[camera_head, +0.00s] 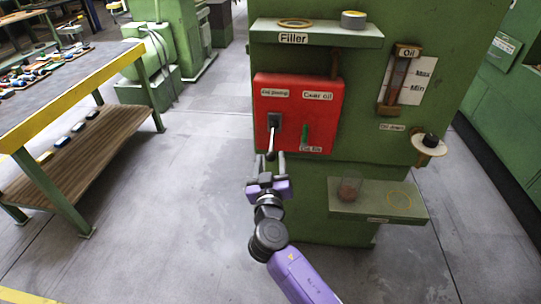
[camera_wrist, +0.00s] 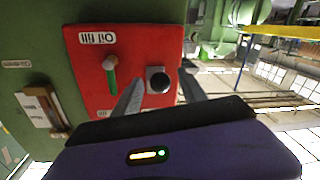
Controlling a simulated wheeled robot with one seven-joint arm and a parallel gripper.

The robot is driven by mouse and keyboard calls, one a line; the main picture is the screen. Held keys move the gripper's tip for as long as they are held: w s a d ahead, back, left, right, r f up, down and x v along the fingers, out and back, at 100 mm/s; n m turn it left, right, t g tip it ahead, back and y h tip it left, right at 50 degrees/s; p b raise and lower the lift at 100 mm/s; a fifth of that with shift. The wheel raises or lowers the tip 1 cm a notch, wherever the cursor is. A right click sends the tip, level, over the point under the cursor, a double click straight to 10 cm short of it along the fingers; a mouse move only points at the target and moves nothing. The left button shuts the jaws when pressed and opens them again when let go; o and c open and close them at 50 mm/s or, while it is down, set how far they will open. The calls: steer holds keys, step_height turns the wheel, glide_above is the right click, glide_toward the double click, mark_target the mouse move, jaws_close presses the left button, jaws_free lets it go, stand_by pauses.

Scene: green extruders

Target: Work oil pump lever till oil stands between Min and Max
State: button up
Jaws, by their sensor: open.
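The oil pump lever (camera_head: 271,142) slants down and out from a dark slot in the left half of the red panel (camera_head: 336,92). In the wrist view its round dark end (camera_wrist: 158,81) faces the camera. My gripper (camera_head: 268,162) is open just below and in front of the lever. Its fingers lie on either side of the lever end in the wrist view; I cannot tell whether they touch it. The oil gauge (camera_head: 397,78) is right of the panel, with Max and Min labels. The oil level in it is too small to tell.
A green handle (camera_head: 304,134) stands right of the lever on the same panel. The filler shelf (camera_head: 360,35) juts out above, and a lower shelf (camera_head: 345,208) juts out below right. A workbench (camera_head: 100,78) is at left, with clear floor (camera_head: 190,190) between.

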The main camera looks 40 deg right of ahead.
steer(key=shift+x, duration=0.95)
steer(key=shift+c, duration=0.4)
jaws_close()
stand_by(0.4)
